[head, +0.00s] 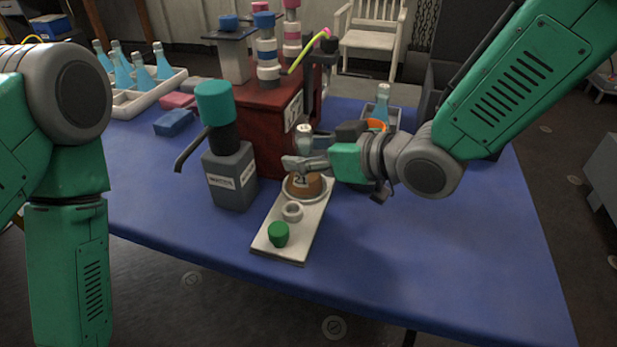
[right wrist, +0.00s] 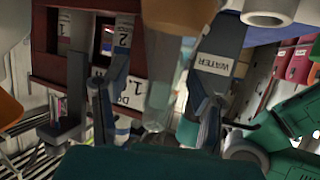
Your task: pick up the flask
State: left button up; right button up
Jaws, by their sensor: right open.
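The flask (head: 305,187) has a round brown body and a pale neck. It stands upright on a ring at the far end of a white tray (head: 276,248) on the blue table. My right gripper (head: 302,158) is open at the height of the flask's neck, above the brown body. In the right wrist view, the flask's brown body (right wrist: 180,14) is at the top, and its translucent neck appears between the two spread fingers. Whether either finger touches it I cannot tell. My left arm shows at the left, but its gripper is out of the picture.
A grey dispenser (head: 229,180) with a teal top stands left of the tray. A red cabinet (head: 265,125) stands behind.

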jog(key=shift+a, duration=0.65)
jog(key=c, duration=0.6)
grip_shut()
jog(key=shift+s+d+f, duration=0.1)
jog(key=shift+d, duration=0.65)
pick_arm(q)
jog(key=shift+a, duration=0.1)
jog(key=shift+a+f, duration=0.1)
jog(key=shift+a, duration=0.1)
pick_arm(e)
jog(key=shift+s+a+f, duration=0.1)
jog(key=shift+a, duration=0.25)
pick_arm(q)
notch_tip(320, 180, up, 17)
jog(key=p, duration=1.7)
pick_arm(e)
notch_tip(320, 180, up, 28)
jog(key=shift+w+r, duration=0.2)
jog(key=shift+r, duration=0.05)
